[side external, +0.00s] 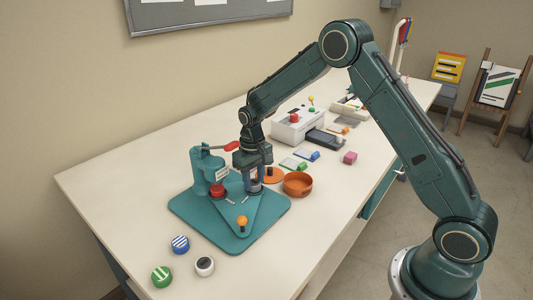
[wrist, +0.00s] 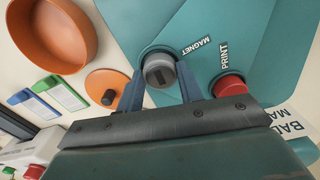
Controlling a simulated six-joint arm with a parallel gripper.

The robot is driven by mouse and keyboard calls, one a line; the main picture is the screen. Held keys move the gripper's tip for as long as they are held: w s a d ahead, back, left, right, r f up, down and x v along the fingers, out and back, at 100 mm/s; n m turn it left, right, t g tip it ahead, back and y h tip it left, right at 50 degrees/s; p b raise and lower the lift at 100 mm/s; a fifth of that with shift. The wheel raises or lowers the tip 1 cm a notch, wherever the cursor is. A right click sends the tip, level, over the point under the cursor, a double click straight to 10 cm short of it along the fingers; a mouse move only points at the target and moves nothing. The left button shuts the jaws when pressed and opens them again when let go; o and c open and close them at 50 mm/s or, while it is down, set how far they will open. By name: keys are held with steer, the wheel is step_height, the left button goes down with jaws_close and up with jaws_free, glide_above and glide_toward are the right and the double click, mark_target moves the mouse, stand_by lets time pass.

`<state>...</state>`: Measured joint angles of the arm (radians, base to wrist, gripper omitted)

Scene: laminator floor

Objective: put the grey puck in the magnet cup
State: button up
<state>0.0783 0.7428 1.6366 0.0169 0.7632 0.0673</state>
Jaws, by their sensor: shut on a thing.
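The grey puck (wrist: 160,72) is between my gripper's two fingers in the wrist view, with a dark bar on its face. My gripper (side external: 255,184) is shut on it, pointing down over the teal base plate (side external: 262,217). The magnet cup is at the spot labelled MAGNET on the plate, directly around or under the puck; the puck and fingers mostly hide it. I cannot tell whether the puck is seated in the cup or just above it.
A red PRINT button (wrist: 229,88) is close beside my gripper, with the teal press (side external: 207,168) behind. An orange bowl (side external: 297,184) and orange lid (wrist: 106,88) lie on the other side.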

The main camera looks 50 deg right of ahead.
mark_target(254, 182)
steer(key=shift+f, duration=0.25)
steer(key=o, duration=1)
step_height(254, 182, up, 12)
steer(key=shift+r, duration=0.15)
steer(key=shift+a, duration=0.1)
stand_by(0.6)
